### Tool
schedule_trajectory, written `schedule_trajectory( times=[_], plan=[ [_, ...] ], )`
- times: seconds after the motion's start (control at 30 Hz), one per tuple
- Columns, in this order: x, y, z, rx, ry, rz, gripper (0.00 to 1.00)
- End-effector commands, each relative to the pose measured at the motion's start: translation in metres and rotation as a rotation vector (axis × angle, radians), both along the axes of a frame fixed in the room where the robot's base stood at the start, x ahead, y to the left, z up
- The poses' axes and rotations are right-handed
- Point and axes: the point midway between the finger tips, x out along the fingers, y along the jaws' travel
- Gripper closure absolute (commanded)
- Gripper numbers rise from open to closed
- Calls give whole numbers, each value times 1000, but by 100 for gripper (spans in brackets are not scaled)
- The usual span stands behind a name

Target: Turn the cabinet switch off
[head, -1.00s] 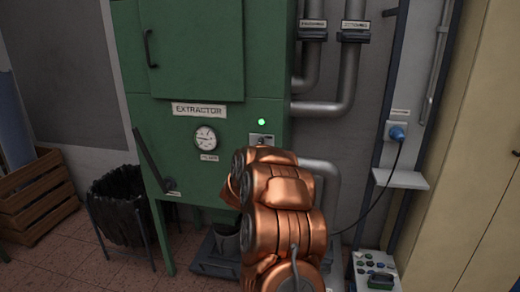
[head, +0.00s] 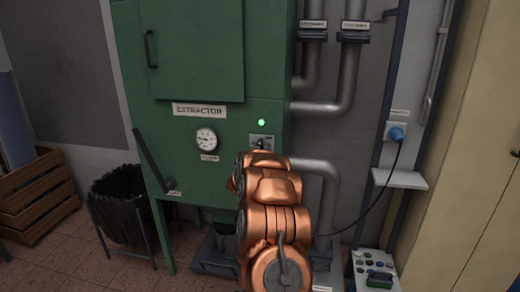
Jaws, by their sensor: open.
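The green extractor cabinet (head: 185,135) stands upright at the centre left of the head view. Its switch (head: 262,142) is a small grey plate with a dark knob on the lower right of the front. The knob's exact position is too small to tell. A green lamp (head: 262,122) just above the switch is lit. My copper arm rises from the bottom and ends just below the switch in the picture. My gripper is hidden behind the arm links, so I cannot see whether it touches the switch.
A round gauge (head: 206,138) and a dark lever (head: 155,165) sit left of the switch. Grey pipes (head: 325,180) run along the right. A black bin (head: 122,205) and wooden crate (head: 38,195) stand left. A button box (head: 375,270) is low right.

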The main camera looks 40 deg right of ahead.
Motion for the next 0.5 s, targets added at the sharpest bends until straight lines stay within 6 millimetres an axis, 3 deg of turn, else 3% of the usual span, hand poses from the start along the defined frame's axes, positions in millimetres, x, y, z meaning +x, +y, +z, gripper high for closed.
schedule_trajectory(
  times=[0.07, 0.4, 0.5],
  plan=[
    [0, 0, 0, 0, 0, 0, 62],
    [0, 0, 0, 0, 0, 0, 98],
    [0, 0, 0, 0, 0, 0, 100]
  ],
)
